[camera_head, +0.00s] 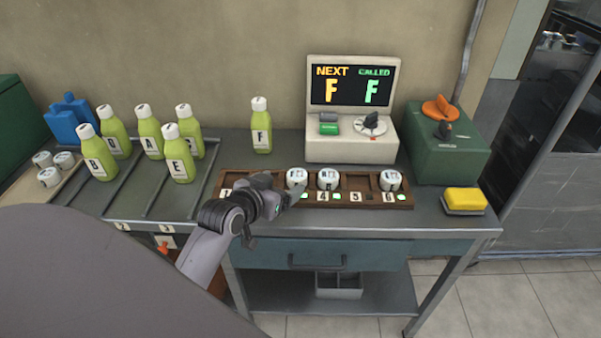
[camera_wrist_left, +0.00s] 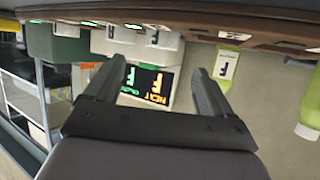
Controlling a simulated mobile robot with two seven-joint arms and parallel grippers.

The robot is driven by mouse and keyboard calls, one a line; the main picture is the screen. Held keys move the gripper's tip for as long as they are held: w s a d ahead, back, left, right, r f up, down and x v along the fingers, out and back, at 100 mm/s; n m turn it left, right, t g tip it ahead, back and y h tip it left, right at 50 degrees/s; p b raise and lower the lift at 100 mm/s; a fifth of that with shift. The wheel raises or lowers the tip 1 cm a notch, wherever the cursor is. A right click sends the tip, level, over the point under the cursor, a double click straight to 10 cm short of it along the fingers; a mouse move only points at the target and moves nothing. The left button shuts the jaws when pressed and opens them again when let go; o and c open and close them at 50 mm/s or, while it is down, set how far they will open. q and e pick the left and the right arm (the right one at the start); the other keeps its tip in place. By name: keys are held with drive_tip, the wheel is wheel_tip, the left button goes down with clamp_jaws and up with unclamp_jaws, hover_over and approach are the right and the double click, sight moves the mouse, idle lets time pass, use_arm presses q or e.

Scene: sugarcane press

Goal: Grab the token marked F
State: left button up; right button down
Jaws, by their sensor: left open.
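White round tokens sit in the wooden rack (camera_head: 363,197): a left one (camera_head: 297,177), a middle one (camera_head: 327,179) and a right one (camera_head: 390,180). Their markings are too small to read, so I cannot tell which bears F. My left gripper (camera_head: 288,197) is at the rack's front, close to the left token and partly covering the rack's left slots. In the left wrist view, its two fingers (camera_wrist_left: 155,88) are spread with nothing between them. That view is upside down, with the rack's edge (camera_wrist_left: 200,25) along the top. My right gripper is in neither view.
The screen (camera_head: 350,83) reads NEXT F and CALLED F. A green bottle labelled F (camera_head: 261,130) stands behind the rack; several others (camera_head: 150,135) stand left. More white tokens (camera_head: 48,177) lie far left. A yellow sponge-like block (camera_head: 464,200) is right of the rack.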

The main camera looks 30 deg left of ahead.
sight(296, 176)
use_arm(q)
drive_tip(key=shift+x, duration=3.35)
drive_tip(key=shift+a+f, duration=0.1)
drive_tip(key=c, duration=1.1)
